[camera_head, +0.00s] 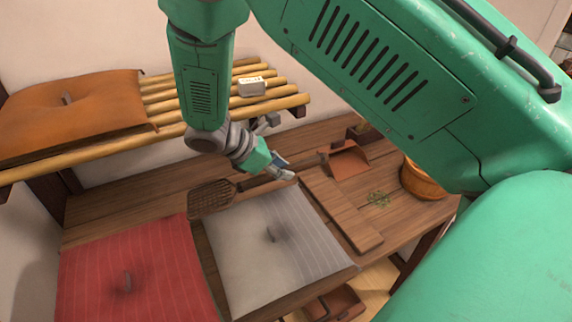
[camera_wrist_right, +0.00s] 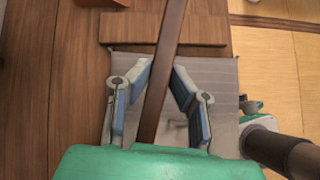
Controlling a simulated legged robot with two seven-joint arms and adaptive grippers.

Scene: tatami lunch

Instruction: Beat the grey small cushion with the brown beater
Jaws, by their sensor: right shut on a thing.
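The grey small cushion (camera_head: 262,262) lies on the wooden table with a dark dimple in its middle. Part of it shows beneath the fingers in the right wrist view (camera_wrist_right: 221,76). The brown beater (camera_head: 211,198) has a flat woven head near the cushion's back left corner. Its handle runs along the cushion's back edge to my right gripper (camera_head: 284,172). In the right wrist view the handle (camera_wrist_right: 168,62) passes between the two fingers of that gripper (camera_wrist_right: 163,67), which is shut on it. Whether the beater touches the cushion I cannot tell. My left gripper is out of view.
A red cushion (camera_head: 150,255) lies left of the grey one. A wooden board (camera_head: 338,208), a brown dustpan-like piece (camera_head: 347,160) and a round pot (camera_head: 424,182) are to the right. Above, a bamboo shelf (camera_head: 170,104) holds an orange cushion (camera_head: 90,112) and a small labelled block (camera_head: 251,88).

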